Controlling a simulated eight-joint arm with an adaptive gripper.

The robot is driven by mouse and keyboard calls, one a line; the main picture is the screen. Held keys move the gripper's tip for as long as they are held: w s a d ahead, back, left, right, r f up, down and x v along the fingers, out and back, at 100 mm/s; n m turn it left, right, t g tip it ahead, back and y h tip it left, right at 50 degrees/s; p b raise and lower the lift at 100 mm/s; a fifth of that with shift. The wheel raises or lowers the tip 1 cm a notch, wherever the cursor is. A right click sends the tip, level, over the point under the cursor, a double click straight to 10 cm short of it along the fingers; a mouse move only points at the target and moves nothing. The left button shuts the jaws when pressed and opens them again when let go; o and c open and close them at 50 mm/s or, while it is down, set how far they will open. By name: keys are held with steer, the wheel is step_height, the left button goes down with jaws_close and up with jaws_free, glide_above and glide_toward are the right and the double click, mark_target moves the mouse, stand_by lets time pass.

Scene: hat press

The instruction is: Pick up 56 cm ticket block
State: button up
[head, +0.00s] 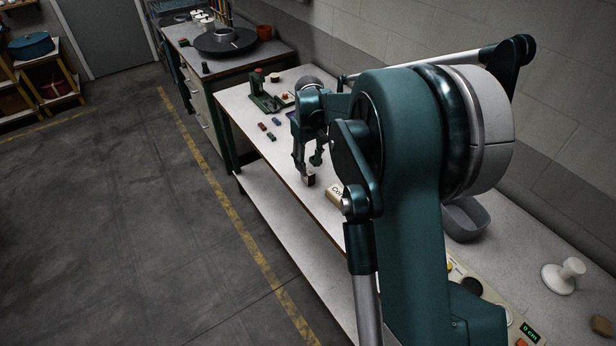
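My gripper (308,162) is low over the white table, seen small beyond my arm. Its two fingers look apart, with a gap between them. A small block (309,181) with a pale face and a dark side is just below the fingertips; I cannot tell whether they touch it. No marking on it is legible, so I cannot tell whether it is the 56 cm ticket block. A cream block (335,194) with dark lettering lies nearer, partly hidden by my arm.
Several small coloured blocks (271,137) lie left of my gripper. A green device (266,98) stands behind them. A grey bin (465,219), a control panel (529,331) and a white knobbed piece (564,275) are at right.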

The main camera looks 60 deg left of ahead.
mark_target(308, 171)
steer(key=shift+f, duration=0.95)
steer(key=shift+f, duration=0.15)
steer(key=shift+a+f, duration=0.2)
steer(key=shift+f, duration=1.05)
steer(key=shift+a+f, duration=0.15)
steer(key=shift+f, duration=1.1)
steer(key=c, duration=1)
